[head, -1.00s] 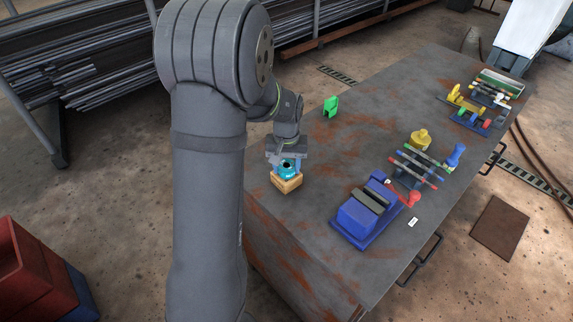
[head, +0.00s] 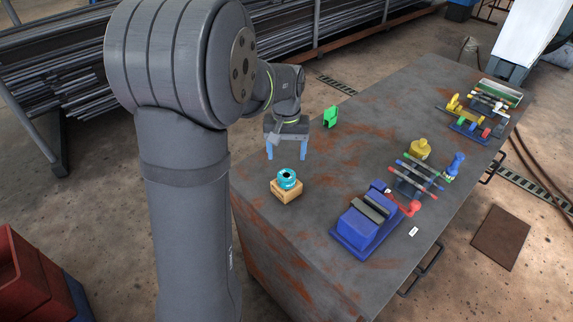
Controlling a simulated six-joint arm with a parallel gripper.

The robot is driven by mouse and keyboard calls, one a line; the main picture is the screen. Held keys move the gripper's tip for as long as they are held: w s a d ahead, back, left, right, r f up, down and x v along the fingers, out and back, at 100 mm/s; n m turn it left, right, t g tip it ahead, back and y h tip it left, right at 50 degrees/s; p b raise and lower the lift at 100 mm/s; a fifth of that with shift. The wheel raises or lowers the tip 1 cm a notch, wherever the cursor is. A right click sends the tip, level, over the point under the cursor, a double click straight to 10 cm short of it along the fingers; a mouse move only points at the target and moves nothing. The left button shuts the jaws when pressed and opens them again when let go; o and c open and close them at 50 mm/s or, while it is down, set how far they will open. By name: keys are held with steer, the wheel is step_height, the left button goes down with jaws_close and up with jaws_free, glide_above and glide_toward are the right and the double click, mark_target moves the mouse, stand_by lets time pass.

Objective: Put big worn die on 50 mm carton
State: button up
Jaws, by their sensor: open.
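A teal ring-shaped die (head: 287,178) with a dark hole in its top rests on a small tan carton (head: 285,194). The carton stands near the left end of the grey, rust-stained bench. My gripper (head: 287,158) is open and empty, with its two blue fingers pointing down. It is behind the die in the picture and clear of it, with a visible gap between them.
A green block-like piece (head: 330,117) stands at the bench's back edge. A blue vise (head: 362,228) is at the front. A rack of coloured rods (head: 416,177), a yellow piece (head: 420,148) and other tools lie to the right. The bench (head: 350,165) is bare in between.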

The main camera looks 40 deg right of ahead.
mark_target(286, 173)
step_height(286, 173, up, 3)
steer(key=shift+f, duration=0.2)
step_height(286, 173, down, 12)
steer(key=shift+f, duration=0.1)
steer(key=shift+r, duration=1.75)
